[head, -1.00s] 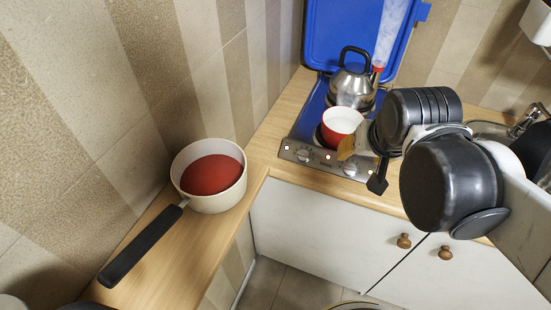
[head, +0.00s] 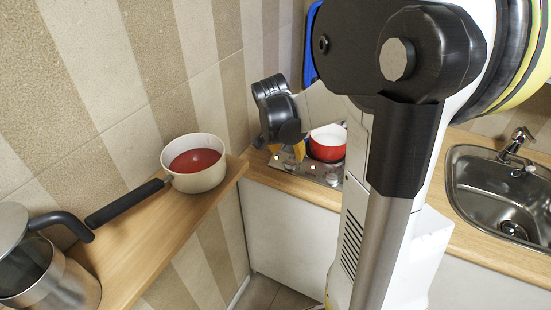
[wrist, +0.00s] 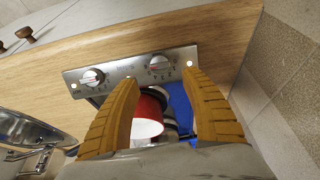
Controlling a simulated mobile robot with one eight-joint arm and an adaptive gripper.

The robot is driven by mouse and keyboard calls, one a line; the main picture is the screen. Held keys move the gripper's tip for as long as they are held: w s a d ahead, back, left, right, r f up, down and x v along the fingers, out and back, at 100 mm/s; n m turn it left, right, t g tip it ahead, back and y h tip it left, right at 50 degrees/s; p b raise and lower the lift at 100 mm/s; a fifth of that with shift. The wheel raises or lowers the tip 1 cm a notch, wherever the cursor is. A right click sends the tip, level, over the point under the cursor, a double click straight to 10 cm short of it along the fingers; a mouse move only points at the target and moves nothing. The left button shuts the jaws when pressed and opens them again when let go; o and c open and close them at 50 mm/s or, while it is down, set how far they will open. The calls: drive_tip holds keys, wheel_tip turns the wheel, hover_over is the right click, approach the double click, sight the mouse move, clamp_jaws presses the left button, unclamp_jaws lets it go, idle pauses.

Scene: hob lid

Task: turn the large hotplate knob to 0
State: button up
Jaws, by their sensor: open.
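The hob's steel control panel (wrist: 125,72) carries two round pale knobs in the wrist view. One knob (wrist: 159,66) lies just beyond and between my fingertips; the other knob (wrist: 92,77) lies to the left, outside the fingers. I cannot tell which serves the large hotplate, and the dial marks are too small to read. My gripper (wrist: 162,80) is open, with its two yellow ribbed fingers apart and nothing between them. In the head view my gripper (head: 286,150) is over the left end of the panel (head: 312,168), whose knobs are mostly hidden there.
A red pot (head: 327,145) with a white inside stands on the hob close behind the panel. Part of the raised blue lid (head: 309,45) shows behind my arm. A pan (head: 196,177) stands on the left shelf. The sink (head: 490,185) is at right.

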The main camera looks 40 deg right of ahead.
sight(290, 161)
drive_tip(key=b+x, duration=0.2)
drive_tip(key=x, duration=0.5)
drive_tip(key=c, duration=1.2)
